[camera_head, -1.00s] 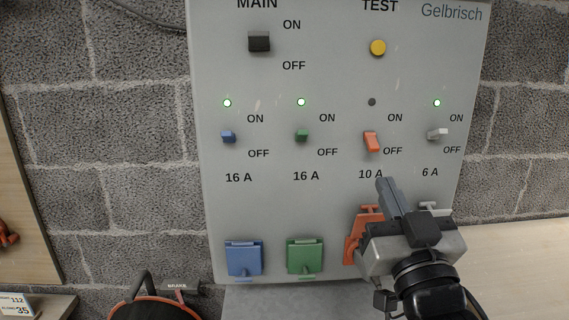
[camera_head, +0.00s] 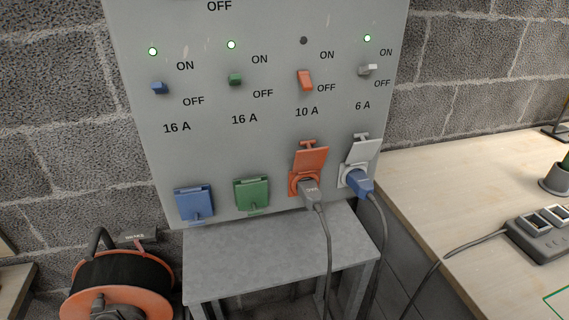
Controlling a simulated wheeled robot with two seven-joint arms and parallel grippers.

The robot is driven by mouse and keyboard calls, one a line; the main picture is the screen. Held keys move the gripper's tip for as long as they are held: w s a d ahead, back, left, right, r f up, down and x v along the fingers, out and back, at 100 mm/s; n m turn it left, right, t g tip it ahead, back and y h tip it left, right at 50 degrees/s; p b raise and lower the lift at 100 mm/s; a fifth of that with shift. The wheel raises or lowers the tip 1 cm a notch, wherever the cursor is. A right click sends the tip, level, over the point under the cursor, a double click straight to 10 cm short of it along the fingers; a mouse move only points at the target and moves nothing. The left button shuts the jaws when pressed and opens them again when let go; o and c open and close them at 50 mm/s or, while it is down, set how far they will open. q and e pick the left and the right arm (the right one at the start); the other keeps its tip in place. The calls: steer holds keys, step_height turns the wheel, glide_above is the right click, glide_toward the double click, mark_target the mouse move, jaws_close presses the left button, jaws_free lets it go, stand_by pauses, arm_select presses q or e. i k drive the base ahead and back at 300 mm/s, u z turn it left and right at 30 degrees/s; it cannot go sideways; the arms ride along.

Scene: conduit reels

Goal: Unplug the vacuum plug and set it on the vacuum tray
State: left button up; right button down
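A grey plug (camera_head: 311,194) sits in the orange 10 A socket (camera_head: 310,160), whose lid is raised. Its dark cord hangs down past the small grey table. A blue plug (camera_head: 359,184) sits in the white 6 A socket (camera_head: 362,150), also with its lid up. I cannot tell from labels which plug is the vacuum's. The orange switch (camera_head: 305,81) is at OFF and the lamp above it is dark. No tray marked for the vacuum can be made out. Neither of my grippers is in view.
Blue (camera_head: 195,203) and green (camera_head: 251,194) socket lids are closed. A bare grey table (camera_head: 275,255) stands below the panel. An orange cable reel (camera_head: 117,285) is at lower left. A wooden bench (camera_head: 470,180) at right holds a power strip (camera_head: 545,236) and part of a green outline.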

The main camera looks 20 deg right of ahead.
mark_target(308, 190)
steer(key=k, duration=0.5)
steer(key=u, duration=1.15)
steer(key=i, duration=0.85)
steer(key=z, duration=1.9)
